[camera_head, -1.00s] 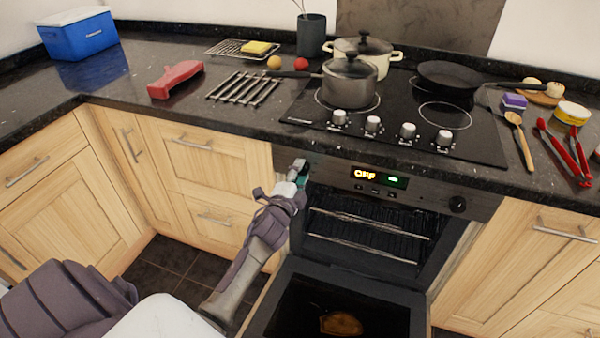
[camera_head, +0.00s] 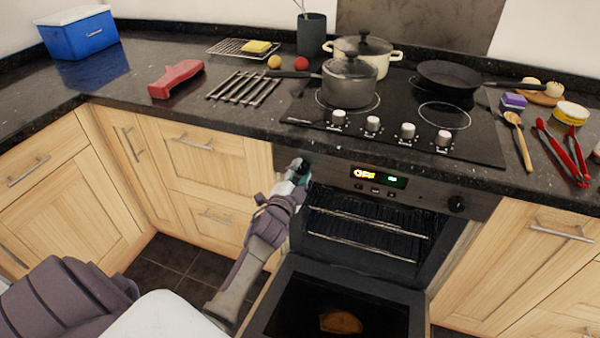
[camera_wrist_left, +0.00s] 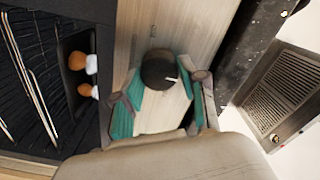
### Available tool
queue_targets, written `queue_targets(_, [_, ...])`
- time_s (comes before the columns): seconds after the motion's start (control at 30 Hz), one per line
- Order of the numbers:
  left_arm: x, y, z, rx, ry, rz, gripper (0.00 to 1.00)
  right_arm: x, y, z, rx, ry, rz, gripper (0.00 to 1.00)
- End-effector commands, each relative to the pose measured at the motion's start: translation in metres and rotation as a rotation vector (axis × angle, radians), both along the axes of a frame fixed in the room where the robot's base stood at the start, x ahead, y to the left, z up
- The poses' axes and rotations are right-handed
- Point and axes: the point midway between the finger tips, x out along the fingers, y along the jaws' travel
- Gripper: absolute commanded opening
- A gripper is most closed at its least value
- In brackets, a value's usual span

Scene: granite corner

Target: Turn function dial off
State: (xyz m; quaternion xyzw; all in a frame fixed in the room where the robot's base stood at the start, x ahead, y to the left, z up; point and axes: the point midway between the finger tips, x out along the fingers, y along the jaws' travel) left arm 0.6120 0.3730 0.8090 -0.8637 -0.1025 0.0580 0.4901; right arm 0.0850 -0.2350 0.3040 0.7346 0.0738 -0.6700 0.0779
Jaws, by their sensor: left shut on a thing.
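The function dial (camera_wrist_left: 160,69) is a dark round knob with a white mark, seen in the left wrist view on the oven's front panel. My left gripper (camera_wrist_left: 158,92) has its teal-padded fingers on either side of the dial, shut on it. In the head view my left gripper (camera_head: 298,171) is at the left end of the oven panel and covers the dial there. The oven display (camera_head: 378,178) reads "OFF" in orange, with a green sign beside it. My right gripper is not in view.
The oven door (camera_head: 282,308) hangs open below the panel, with something brown on it. Oven racks (camera_head: 368,235) show inside. A second dark knob (camera_head: 457,204) is at the panel's right. Pots, a pan and utensils stand on the counter above.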

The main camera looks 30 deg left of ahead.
Motion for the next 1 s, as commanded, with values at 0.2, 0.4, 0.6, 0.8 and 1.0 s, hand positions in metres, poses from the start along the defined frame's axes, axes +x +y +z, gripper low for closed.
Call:
queue_targets(0.2, [0.0, 0.0, -0.001, -0.002, 0.002, 0.001, 0.58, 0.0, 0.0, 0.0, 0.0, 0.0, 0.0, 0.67])
queue_targets(0.4, [0.0, 0.0, -0.001, 0.0, 0.001, 0.0, 0.67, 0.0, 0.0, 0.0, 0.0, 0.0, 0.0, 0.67])
queue_targets(0.6, [-0.002, -0.001, -0.001, 0.001, 0.001, -0.001, 0.67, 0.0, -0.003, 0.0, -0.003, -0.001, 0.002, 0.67])
queue_targets(0.8, [-0.029, -0.007, -0.001, 0.0, 0.002, 0.0, 0.67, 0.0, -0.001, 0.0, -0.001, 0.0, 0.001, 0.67])
queue_targets(1.0, [-0.072, -0.017, -0.002, 0.0, 0.004, 0.0, 0.67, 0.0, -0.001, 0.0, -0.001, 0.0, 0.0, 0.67])
